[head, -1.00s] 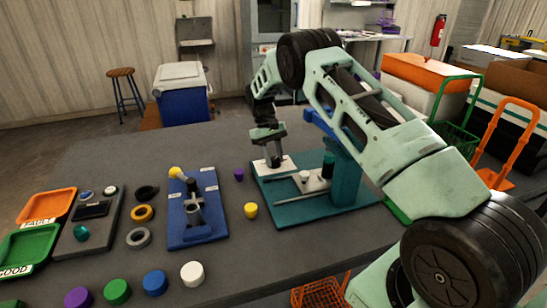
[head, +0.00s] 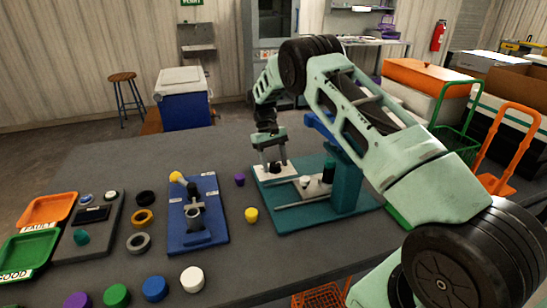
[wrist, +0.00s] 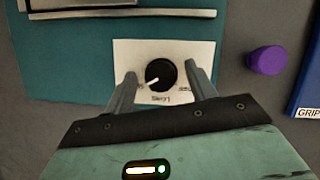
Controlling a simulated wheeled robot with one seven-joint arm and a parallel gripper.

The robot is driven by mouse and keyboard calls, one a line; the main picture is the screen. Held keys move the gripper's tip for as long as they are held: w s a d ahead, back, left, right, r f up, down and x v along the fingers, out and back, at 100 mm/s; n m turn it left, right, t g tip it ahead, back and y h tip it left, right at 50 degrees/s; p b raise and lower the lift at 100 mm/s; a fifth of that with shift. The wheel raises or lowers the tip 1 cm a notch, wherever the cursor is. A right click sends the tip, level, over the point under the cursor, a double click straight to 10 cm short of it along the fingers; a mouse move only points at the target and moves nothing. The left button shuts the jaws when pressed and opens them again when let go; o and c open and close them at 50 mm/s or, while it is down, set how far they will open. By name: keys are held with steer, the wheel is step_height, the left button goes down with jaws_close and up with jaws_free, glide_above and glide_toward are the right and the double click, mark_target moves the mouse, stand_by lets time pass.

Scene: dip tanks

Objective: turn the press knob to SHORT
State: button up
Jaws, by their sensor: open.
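The press knob (wrist: 161,74) is round and black, on a white plate (wrist: 205,52). In the wrist view its white pointer line points to the lower left. My gripper (wrist: 163,71) is open, with one finger on each side of the knob and visible gaps between. In the head view my gripper (head: 275,166) is over the white plate at the far left corner of the teal press base (head: 292,219).
The teal press column (head: 345,182) stands right of my gripper. A purple knob-like piece (head: 239,179) and a yellow one (head: 251,215) lie to the left, before a blue fixture board (head: 179,236). Coloured caps, rings and trays fill the left side.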

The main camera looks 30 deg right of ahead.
steer(key=p+v, duration=0.5)
steer(key=v, duration=1.2)
steer(key=shift+r, duration=0.25)
